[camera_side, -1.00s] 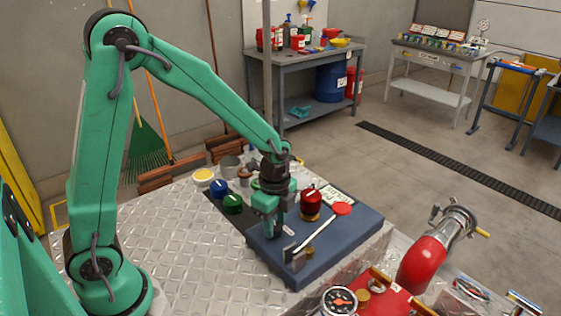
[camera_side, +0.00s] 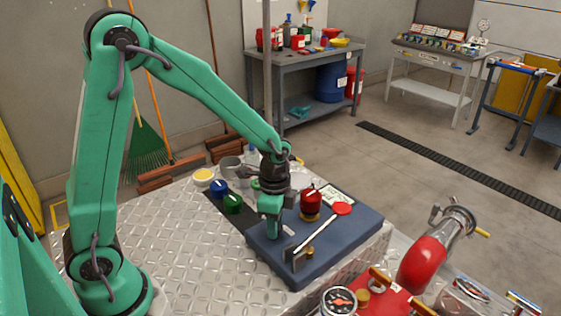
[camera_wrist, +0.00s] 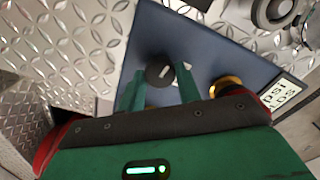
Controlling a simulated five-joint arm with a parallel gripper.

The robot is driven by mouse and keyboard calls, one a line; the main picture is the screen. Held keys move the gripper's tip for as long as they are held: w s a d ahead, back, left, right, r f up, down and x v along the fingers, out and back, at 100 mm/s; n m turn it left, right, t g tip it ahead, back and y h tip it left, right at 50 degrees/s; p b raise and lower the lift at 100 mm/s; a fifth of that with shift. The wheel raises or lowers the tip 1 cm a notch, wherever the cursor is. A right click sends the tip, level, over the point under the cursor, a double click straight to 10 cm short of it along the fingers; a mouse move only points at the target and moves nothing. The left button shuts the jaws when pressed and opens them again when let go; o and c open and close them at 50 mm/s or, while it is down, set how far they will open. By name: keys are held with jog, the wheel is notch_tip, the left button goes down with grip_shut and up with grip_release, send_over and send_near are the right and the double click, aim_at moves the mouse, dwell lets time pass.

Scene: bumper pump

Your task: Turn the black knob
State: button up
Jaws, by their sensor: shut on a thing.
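The black knob (camera_wrist: 159,75) with a white pointer mark sits on the blue plate (camera_wrist: 215,50) in the wrist view. My gripper (camera_wrist: 160,87) has one green finger on each side of the knob and is shut on it. In the side view my gripper (camera_side: 271,230) points straight down at the plate (camera_side: 345,246), left of the red knob. There the black knob is hidden behind the fingers.
A red knob on a brass base (camera_side: 311,203) stands right of my gripper. A lever with a red end (camera_side: 341,208) crosses the plate close by. Blue (camera_side: 219,188) and green (camera_side: 232,204) knobs are to the left. The diamond-plate top (camera_side: 190,245) is clear in front.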

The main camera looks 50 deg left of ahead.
jog(key=o, duration=1)
jog(key=shift+c, duration=0.2)
jog(key=shift+r, duration=0.15)
jog(key=shift+r, duration=3.8)
